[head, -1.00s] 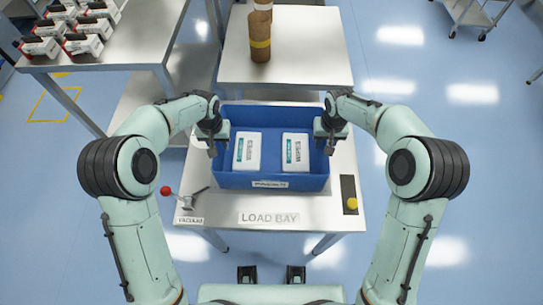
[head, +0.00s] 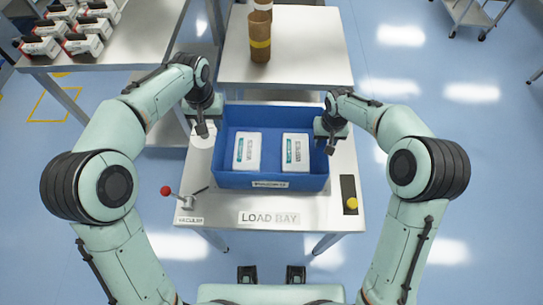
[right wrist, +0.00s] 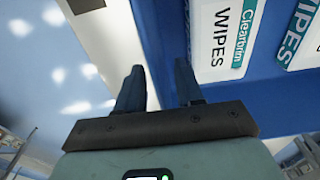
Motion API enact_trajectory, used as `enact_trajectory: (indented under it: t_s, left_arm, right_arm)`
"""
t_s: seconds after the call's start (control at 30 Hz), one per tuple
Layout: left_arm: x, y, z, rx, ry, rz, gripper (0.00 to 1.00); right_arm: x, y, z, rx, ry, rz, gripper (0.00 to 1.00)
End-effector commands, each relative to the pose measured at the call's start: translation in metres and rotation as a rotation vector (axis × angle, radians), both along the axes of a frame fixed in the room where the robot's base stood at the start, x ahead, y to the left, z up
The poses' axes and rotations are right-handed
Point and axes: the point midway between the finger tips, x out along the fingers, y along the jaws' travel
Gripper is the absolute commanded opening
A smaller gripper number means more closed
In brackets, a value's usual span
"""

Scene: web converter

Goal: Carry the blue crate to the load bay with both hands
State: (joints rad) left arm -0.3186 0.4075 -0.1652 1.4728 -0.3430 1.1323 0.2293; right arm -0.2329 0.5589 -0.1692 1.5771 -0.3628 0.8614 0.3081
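The blue crate (head: 272,180) rests level on the load bay table (head: 325,215), behind the "LOAD BAY" label (head: 268,218). Two white wipes packs (head: 247,152) (head: 295,152) lie inside it. My left gripper (head: 201,131) is outside the crate's left wall, apart from it; its finger gap is not clear. My right gripper (head: 330,147) is at the crate's right wall. In the right wrist view its two fingers (right wrist: 160,85) stand apart, with the blue wall showing between and beyond them; I cannot tell whether they touch it.
A red-knobbed lever (head: 166,191) stands at the table's front left, and a yellow button (head: 352,203) at its front right. Behind is a metal table with brown rolls (head: 260,45). A side table (head: 120,45) at the back left holds several white-and-black devices.

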Motion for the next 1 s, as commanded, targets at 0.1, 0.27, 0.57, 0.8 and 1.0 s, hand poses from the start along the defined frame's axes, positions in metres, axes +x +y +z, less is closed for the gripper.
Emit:
enact_trajectory:
  t_s: [0.1,0.27,0.57,0.8,1.0]
  left_arm:
    - [0.000,0.000,0.001,0.000,0.000,0.000,0.36]
    - [0.000,0.000,0.001,0.000,0.000,0.000,0.36]
    - [0.000,0.000,0.001,0.000,0.000,0.000,0.36]
    - [0.000,0.000,0.001,0.000,0.000,0.000,0.36]
    - [0.000,0.000,0.001,0.000,0.000,0.000,0.36]
  right_arm:
    - [0.000,0.000,0.015,0.002,-0.006,0.000,0.36]
    - [-0.002,0.001,0.048,0.002,-0.008,0.001,0.36]
    - [-0.006,0.000,0.104,0.001,-0.005,0.000,0.36]
    - [-0.008,0.000,0.118,0.001,-0.002,0.000,0.36]
    - [-0.008,0.000,0.118,0.001,-0.002,0.000,0.36]
